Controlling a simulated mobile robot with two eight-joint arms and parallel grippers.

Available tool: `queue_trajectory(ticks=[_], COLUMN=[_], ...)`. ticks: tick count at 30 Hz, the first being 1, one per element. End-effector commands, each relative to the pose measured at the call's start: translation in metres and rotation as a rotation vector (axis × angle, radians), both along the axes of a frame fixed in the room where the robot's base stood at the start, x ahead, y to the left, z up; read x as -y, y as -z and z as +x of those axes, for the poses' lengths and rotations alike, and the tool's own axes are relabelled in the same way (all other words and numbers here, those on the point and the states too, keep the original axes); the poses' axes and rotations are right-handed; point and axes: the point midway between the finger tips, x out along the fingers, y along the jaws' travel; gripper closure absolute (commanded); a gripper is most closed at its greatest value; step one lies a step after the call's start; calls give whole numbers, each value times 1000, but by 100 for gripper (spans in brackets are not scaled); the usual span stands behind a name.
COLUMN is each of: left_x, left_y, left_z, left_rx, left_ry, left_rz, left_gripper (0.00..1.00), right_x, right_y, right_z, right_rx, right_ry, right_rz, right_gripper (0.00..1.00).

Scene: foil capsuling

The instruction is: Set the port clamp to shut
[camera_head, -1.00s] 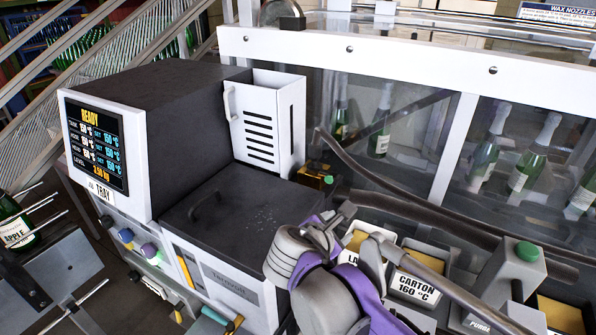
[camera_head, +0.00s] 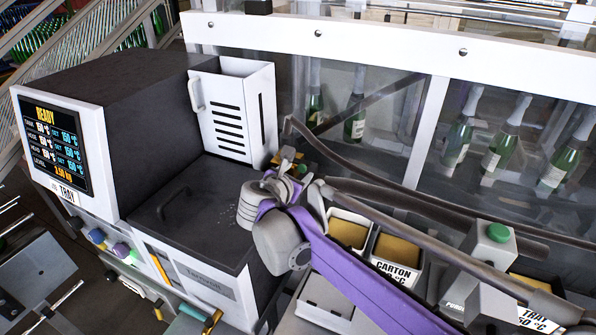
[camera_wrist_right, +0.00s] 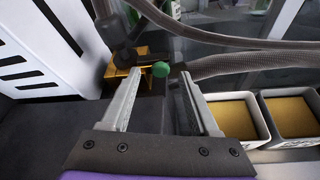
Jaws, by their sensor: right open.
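My left gripper is not in view.
Grey braided hoses (camera_head: 400,200) run from the clamp area to the right. The black melter with its dark lid (camera_head: 205,190) stands to the left. Labelled bins (camera_head: 395,268) and a grey box with a green button (camera_head: 498,233) lie right. A clear-panelled frame with bottles stands behind.

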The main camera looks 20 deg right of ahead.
Motion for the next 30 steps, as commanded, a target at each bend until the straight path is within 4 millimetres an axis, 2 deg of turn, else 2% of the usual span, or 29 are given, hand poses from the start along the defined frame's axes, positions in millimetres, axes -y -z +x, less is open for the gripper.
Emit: queue_trajectory(ticks=[4,12,14,21,23,30], left_x=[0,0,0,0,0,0], left_y=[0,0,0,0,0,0], left_z=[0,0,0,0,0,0], left_rx=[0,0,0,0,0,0], left_ry=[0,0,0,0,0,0], left_rz=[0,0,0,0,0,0], left_gripper=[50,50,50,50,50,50], right_x=[6,7,7,7,7,7], right_y=[4,4,4,4,4,4], right_z=[6,7,7,7,7,7], right_rx=[0,-1,-1,0,0,0], right_ry=[0,0,0,0,0,0], right_rz=[0,1,1,1,1,1], right_gripper=[39,39,48,91,100,100])
